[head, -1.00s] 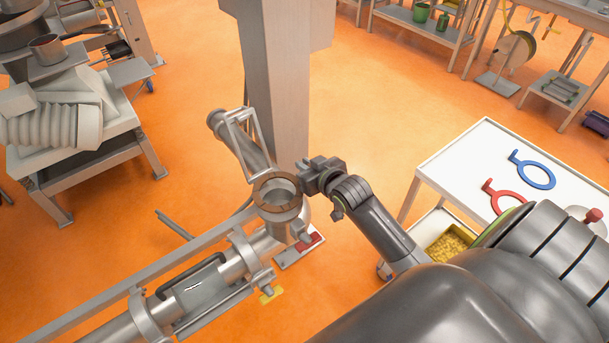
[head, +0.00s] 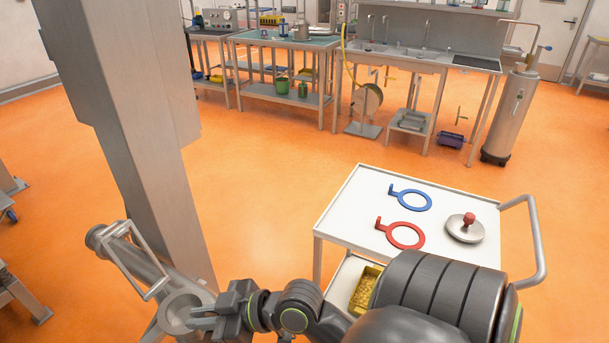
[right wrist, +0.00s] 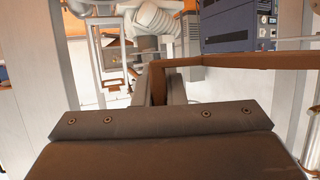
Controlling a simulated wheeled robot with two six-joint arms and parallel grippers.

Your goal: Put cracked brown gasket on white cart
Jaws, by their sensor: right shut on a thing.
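My right gripper (head: 205,316) is beside the round metal port (head: 180,312) at the lower left of the head view. In the right wrist view, its jaws (right wrist: 160,90) are shut on the brown gasket (right wrist: 235,61), which shows as a thin brown band running off to the right. I cannot make out the gasket or its crack in the head view. The white cart (head: 345,217) stands to the right of the gripper. My left gripper is not in view.
On the cart top lie a blue ring with a handle (head: 411,200), a red ring with a handle (head: 405,236) and a metal lid with a red knob (head: 464,229). A yellow bin (head: 365,291) sits on its lower shelf. A thick grey column (head: 130,130) rises behind the port.

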